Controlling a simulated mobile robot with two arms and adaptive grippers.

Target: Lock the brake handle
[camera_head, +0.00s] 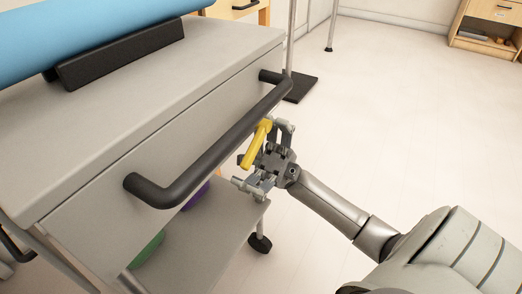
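The yellow brake handle (256,143) is a slim lever under the dark push bar of the grey cart, near the cart's right end. It stands at a slant, its upper end to the right. My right gripper (262,155) is beside the handle, with its fingers apart, one above near the handle's top and one below. The handle appears to lie between or just in front of the fingers; I cannot tell whether they touch it. My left gripper does not show.
The grey cart (120,80) has a dark push bar (215,150) along its near side. A blue roll (80,30) lies on top against a black block (120,55). A lower shelf (205,245) holds purple and green things. Pale floor (410,120) at right is clear.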

